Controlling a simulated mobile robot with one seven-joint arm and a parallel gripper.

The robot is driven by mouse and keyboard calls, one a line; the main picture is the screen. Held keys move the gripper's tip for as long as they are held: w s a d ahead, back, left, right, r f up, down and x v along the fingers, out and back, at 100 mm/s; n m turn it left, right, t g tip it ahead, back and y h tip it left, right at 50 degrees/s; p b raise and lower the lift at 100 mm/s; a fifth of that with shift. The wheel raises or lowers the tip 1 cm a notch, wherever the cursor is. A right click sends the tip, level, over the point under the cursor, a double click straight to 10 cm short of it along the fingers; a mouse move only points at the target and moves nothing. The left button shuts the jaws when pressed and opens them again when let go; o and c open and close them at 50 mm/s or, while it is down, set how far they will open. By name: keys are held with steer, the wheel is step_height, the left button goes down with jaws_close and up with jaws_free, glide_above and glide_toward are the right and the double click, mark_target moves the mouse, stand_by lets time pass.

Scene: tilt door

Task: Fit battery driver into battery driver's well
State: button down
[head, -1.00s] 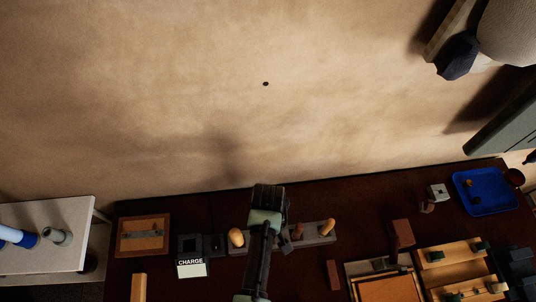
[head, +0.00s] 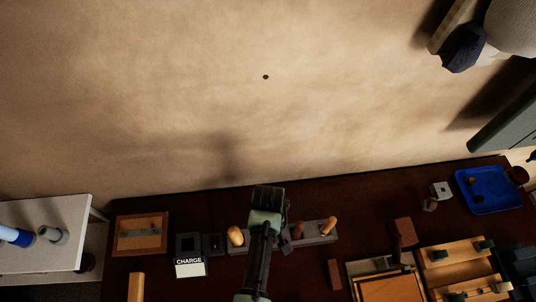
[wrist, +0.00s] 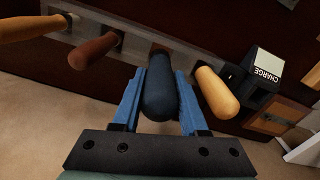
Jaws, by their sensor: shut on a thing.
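My gripper (wrist: 160,78) has two blue fingers shut on a dark blue rounded handle, which I take to be the battery driver (wrist: 160,98). The handle points toward the wrist camera, and its far end reaches toward the grey rack (wrist: 140,45). Whether that end sits in a well or stops short cannot be told, as the handle covers it. In the head view the grey rack (head: 314,239) shows in part. My arm covers its middle and hides the driver and the well there.
A yellow handle (wrist: 216,91) stands close to the right finger and a brown handle (wrist: 95,50) to the left, with an orange handle (wrist: 30,28) beyond. The CHARGE box (wrist: 262,72) is at the right. A blue tray (head: 487,192) lies far right.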

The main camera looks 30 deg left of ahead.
steer(key=shift+f+b, duration=1.15)
steer(key=shift+f, duration=0.45)
steer(key=shift+c, duration=1.8)
jaws_free()
step_height(320, 180, up, 13)
steer(key=shift+r+b, duration=0.1)
steer(key=shift+b, duration=0.5)
